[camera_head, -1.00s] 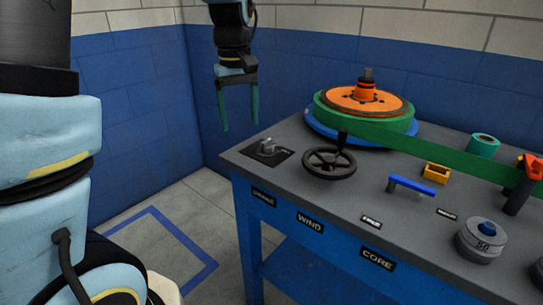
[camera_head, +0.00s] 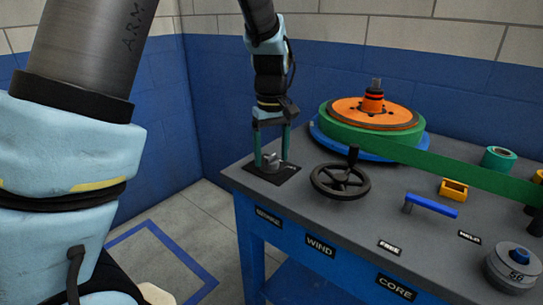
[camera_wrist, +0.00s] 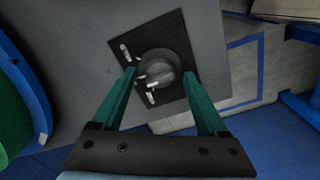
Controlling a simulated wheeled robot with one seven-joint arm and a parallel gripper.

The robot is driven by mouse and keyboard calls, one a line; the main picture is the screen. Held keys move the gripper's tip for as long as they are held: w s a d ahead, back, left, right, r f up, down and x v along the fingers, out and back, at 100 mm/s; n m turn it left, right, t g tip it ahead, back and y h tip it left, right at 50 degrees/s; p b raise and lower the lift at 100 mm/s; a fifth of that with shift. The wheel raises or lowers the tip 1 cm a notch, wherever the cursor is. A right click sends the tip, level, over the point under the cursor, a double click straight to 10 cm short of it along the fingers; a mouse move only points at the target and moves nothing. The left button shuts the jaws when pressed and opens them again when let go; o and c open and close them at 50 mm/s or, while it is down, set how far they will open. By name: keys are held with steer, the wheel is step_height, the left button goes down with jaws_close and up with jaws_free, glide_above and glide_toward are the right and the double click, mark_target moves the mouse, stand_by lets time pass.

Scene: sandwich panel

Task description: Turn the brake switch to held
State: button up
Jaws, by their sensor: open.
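A small grey knob (camera_head: 271,163) stands on a black square plate (camera_head: 256,174) at the bench's near left corner. The knob (camera_wrist: 158,70) also shows in the wrist view, with pale marks on its plate. My gripper (camera_head: 272,157) points down over it, open, one finger on each side. In the wrist view the fingertips (camera_wrist: 159,74) show gaps to the knob, and nothing is held. A blue lever (camera_head: 432,206) lies between labels FREE (camera_head: 389,247) and HELD (camera_head: 469,237).
A black handwheel (camera_head: 340,182) stands just right of the knob. Behind it is a reel with a green band (camera_head: 450,169) running right. A yellow block (camera_head: 453,189), teal roll (camera_head: 498,157) and grey weight (camera_head: 513,266) are farther right. Left of the bench is open floor.

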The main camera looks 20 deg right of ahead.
steer(key=shift+f, duration=0.45)
jaws_close()
stand_by(0.4)
